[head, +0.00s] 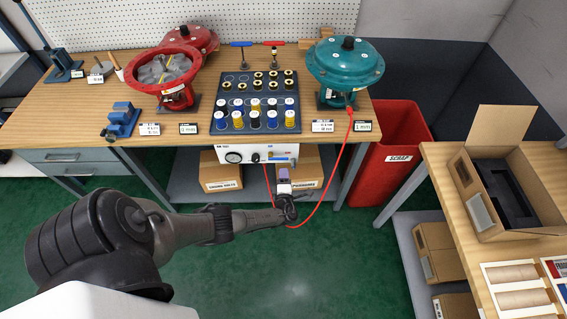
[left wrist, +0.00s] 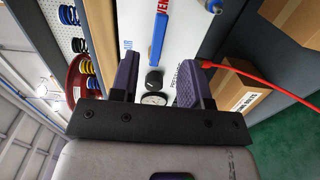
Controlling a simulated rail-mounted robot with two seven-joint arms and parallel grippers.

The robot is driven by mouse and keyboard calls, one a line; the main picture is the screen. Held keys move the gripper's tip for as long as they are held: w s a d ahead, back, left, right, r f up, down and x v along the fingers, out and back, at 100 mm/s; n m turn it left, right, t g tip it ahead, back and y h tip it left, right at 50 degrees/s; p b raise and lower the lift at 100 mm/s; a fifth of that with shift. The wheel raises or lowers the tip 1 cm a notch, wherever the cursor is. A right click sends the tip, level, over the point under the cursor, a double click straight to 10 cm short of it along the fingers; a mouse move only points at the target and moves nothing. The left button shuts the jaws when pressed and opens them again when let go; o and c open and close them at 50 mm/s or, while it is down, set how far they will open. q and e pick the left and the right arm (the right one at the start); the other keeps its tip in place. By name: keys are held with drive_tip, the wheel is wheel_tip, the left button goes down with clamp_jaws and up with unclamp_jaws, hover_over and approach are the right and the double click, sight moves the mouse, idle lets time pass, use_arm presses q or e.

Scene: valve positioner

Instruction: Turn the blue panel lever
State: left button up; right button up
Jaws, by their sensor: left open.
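The white panel (head: 232,148) hangs at the front edge of the workbench, with a round gauge and a dark knob. The blue panel lever (head: 281,159) is on its right part, small in the head view. In the left wrist view the blue lever (left wrist: 158,38) shows as a straight bar, beyond the fingertips and lined up with the gap between them. My left gripper (head: 285,188) is open and empty, in front of and just below the panel. Its two purple-grey fingers also show in the left wrist view (left wrist: 160,78). I see no contact with the lever. My right gripper is out of view.
A red hose (head: 331,200) loops from the teal actuator (head: 345,68) down past my left gripper. Boxes (head: 222,177) stand on the shelf below the panel. A red scrap bin (head: 388,165) is at the right. The green floor in front is clear.

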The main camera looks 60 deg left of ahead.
use_arm(q)
drive_tip(key=shift+p+v, duration=0.55)
drive_tip(key=shift+v, duration=2.05)
